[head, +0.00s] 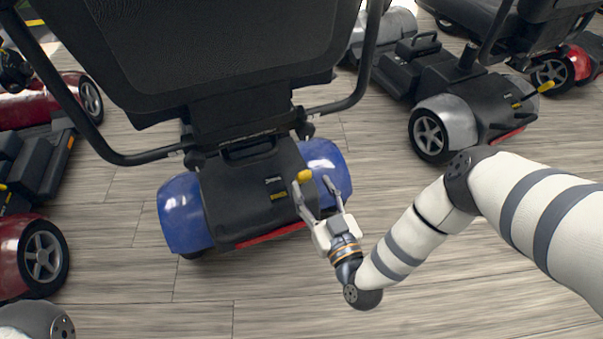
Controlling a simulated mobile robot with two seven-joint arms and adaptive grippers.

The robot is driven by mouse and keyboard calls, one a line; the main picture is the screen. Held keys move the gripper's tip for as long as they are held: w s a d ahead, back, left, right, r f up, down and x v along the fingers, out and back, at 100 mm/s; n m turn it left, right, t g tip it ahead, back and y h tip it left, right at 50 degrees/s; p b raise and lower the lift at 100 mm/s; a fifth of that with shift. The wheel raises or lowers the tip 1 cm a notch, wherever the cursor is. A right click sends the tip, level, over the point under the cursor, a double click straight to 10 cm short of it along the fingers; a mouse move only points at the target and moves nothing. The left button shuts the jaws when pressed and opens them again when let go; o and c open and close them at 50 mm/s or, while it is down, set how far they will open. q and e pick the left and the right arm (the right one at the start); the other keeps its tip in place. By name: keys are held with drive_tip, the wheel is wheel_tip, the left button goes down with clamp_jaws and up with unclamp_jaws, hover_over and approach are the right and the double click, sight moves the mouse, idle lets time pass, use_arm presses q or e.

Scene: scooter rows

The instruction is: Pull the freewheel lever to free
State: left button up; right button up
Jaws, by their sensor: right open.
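The blue scooter (187,212) stands in the middle with its rear toward me. Its freewheel lever has a yellow knob (304,176) and sticks up at the right side of the black rear cover (245,195). My right gripper (312,184) is open, pointing away from me, with its fingertips at the lever. The knob shows by the left fingertip; I cannot tell whether they touch. The lower part of the lever is partly hidden by the fingers.
The black seat back (215,45) and curved armrests (358,75) overhang the scooter. Red scooters stand at the left (25,245), and a silver-fendered scooter (450,118) with its own yellow lever (545,87) at the upper right. Wood-look floor (250,310) is clear in front.

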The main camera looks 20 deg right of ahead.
sight(307, 179)
drive_tip(key=w+b, duration=0.1)
drive_tip(key=w, duration=0.4)
drive_tip(key=shift+f, duration=0.2)
drive_tip(key=shift+w+a+r, duration=0.1)
drive_tip(key=shift+w+r, duration=0.05)
drive_tip(key=shift+w, duration=0.2)
clamp_jaws()
